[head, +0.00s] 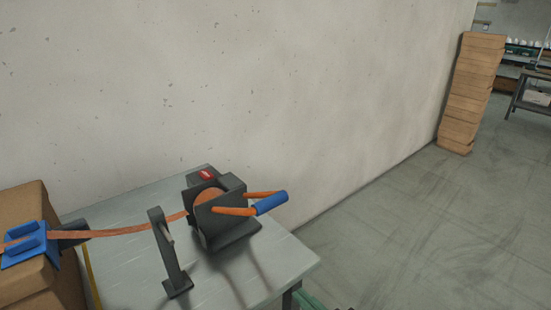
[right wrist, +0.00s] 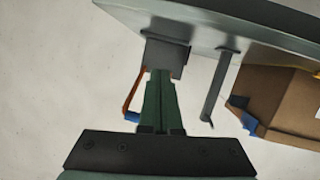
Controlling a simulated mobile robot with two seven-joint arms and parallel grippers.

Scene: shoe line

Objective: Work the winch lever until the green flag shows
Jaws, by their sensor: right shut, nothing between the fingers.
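The dark grey winch (head: 225,225) stands on the table with an orange strap (head: 130,232) running left from its drum. Its lever has two orange arms (head: 233,211) joined by a blue grip (head: 271,203), pointing right and a little up. A red marker (head: 206,174) shows behind the winch; I see no green flag. In the right wrist view, the winch (right wrist: 166,56) and the blue grip (right wrist: 132,117) appear upside down. My right gripper (right wrist: 160,74) is shut and empty, its green fingers pointing towards the winch, apart from the blue grip. My left gripper is not in view.
The grey metal table (head: 130,280) stands against a plain wall. A dark upright post (head: 170,255) stands left of the winch. A blue strap fitting (head: 30,245) sits on a cardboard box (head: 25,205). Stacked boxes (head: 472,95) stand far right; the floor between is clear.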

